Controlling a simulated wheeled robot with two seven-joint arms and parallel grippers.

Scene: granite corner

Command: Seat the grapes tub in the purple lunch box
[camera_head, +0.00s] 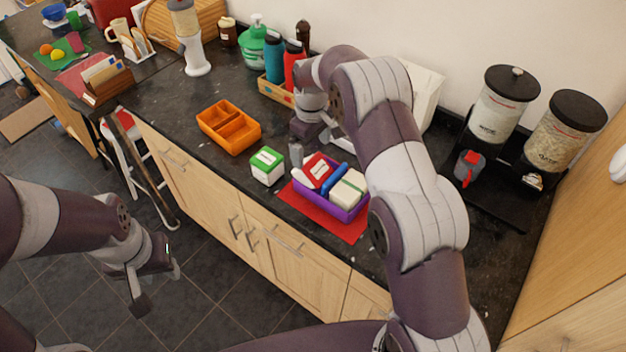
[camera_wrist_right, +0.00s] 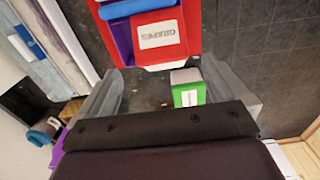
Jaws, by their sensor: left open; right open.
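The purple lunch box (camera_head: 351,215) sits on a red mat (camera_head: 297,202) on the counter. The grapes tub (camera_head: 319,169), with a red lid and white label, is at the box's far left end. It looks tilted; whether it lies flat inside cannot be told. It also shows in the right wrist view (camera_wrist_right: 160,36), its label reading GRAPES. A blue item (camera_head: 334,179) and a pale tub (camera_head: 350,187) are in the box beside it. My right gripper (camera_head: 311,149) is open and empty just behind the tub. My left gripper (camera_head: 158,280) is open over the floor, away from the counter.
A green-lidded white tub (camera_head: 267,166) stands left of the box; it also shows in the right wrist view (camera_wrist_right: 187,88). An orange divided box (camera_head: 229,127) is further left. Bottles in a crate (camera_head: 276,91) stand behind, and dispensers (camera_head: 497,107) stand at the right.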

